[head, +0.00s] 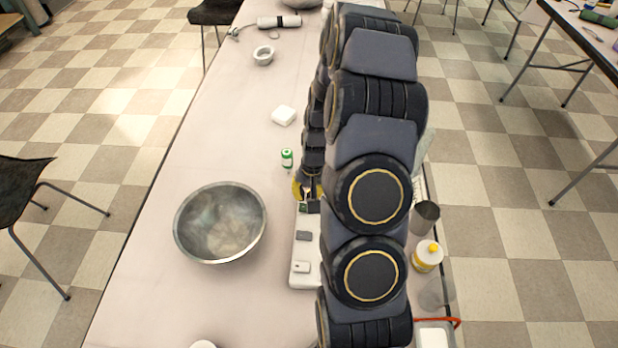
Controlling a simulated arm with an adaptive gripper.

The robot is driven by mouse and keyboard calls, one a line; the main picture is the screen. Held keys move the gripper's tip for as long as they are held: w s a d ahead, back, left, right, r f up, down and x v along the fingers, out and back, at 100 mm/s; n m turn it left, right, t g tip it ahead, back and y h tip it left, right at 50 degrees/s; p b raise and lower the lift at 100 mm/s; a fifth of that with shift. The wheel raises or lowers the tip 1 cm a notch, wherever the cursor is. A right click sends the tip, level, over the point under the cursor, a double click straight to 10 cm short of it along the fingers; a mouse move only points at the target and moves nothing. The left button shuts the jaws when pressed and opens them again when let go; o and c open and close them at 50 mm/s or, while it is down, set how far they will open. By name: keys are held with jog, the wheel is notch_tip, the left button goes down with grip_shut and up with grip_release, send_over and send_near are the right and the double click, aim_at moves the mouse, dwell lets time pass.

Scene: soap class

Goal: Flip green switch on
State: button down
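A white switch panel (304,280) lies on the table, partly hidden on its right by my arm. It carries a grey switch (303,236) in the middle and a whitish switch (301,267) at the near end. A small dark greenish part (303,207) shows at its far end, probably the green switch; its position is too small to tell. My gripper (309,200) is right at this far end, pointing down, with yellow beside it. Its fingers are small and partly hidden, so I cannot tell whether they are open or touching the switch.
A large metal bowl (190,222) stands left of the panel. A green-and-white can (287,160) stands just beyond it, near my gripper. A white soap-like block (283,115) and a small bowl (264,54) lie farther back. A metal cup (425,216) and yellow-topped bottle (427,256) are at the right.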

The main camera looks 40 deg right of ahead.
aim_at(302, 206)
jog(key=shift+w+a+f, duration=0.1)
jog(key=shift+f, duration=1.35)
jog(key=shift+f, duration=0.2)
jog(key=shift+w+a+f, duration=0.1)
jog(key=shift+f, duration=0.15)
jog(key=shift+g+h, duration=0.3)
jog(key=shift+a+f, duration=0.2)
